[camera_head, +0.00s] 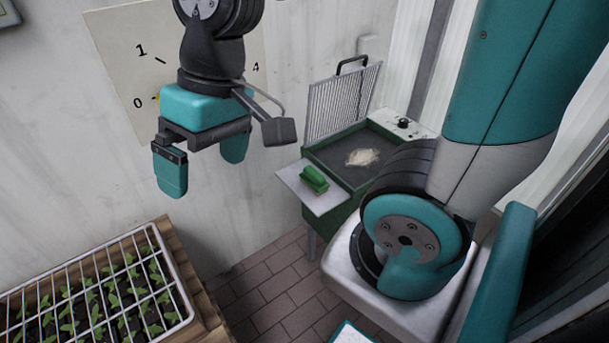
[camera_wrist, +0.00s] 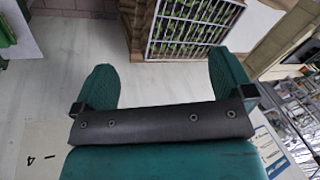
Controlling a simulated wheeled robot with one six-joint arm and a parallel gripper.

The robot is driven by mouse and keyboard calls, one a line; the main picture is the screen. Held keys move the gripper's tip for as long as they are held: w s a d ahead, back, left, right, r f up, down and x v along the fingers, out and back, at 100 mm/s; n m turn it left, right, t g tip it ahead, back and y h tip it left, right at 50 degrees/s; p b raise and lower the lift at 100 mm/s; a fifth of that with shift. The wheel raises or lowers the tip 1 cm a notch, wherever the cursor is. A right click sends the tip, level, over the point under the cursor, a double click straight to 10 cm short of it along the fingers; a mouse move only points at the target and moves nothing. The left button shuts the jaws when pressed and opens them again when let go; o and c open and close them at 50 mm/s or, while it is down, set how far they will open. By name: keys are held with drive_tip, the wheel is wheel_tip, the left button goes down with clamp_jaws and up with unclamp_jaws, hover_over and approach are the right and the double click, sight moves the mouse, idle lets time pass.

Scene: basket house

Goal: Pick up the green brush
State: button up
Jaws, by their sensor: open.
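The green brush (camera_head: 314,179) lies on a small pale side shelf (camera_head: 325,198) of a green box-like unit in the head view. My gripper (camera_head: 203,172) hangs at the upper left of the head view, in front of the wall panel, with its two teal fingers apart and nothing between them. It is left of the brush in the picture and apart from it. In the wrist view the open fingers (camera_wrist: 165,85) show with only wall and a plant crate beyond them. I cannot make out the brush in the wrist view.
The green unit (camera_head: 318,217) has a dark tray with a pale heap (camera_head: 362,157) and a raised wire lid (camera_head: 343,103). A wire-covered seedling crate (camera_head: 172,262) stands at lower left. Brick floor (camera_head: 283,287) lies between. My arm's base is right of the unit.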

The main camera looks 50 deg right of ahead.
drive_tip(key=w+d+f+m+h, duration=0.1)
drive_tip(key=w+d+f+m, duration=0.2)
drive_tip(key=w+d+m, duration=0.25)
drive_tip(key=m+h+b, duration=0.3)
drive_tip(key=m, duration=1.5)
hover_over(314, 172)
drive_tip(key=shift+g, duration=0.3)
wheel_tip(314, 172, down, 24)
drive_tip(key=shift+s+f, duration=0.15)
drive_tip(key=shift+f, duration=0.05)
drive_tip(key=shift+n, duration=0.25)
drive_tip(key=shift+f+p, duration=0.3)
drive_tip(key=shift+f, duration=2.6)
drive_tip(key=c, duration=0.8)
drive_tip(key=shift+r, duration=0.1)
wheel_tip(314, 172, up, 20)
drive_tip(key=shift+f, duration=0.1)
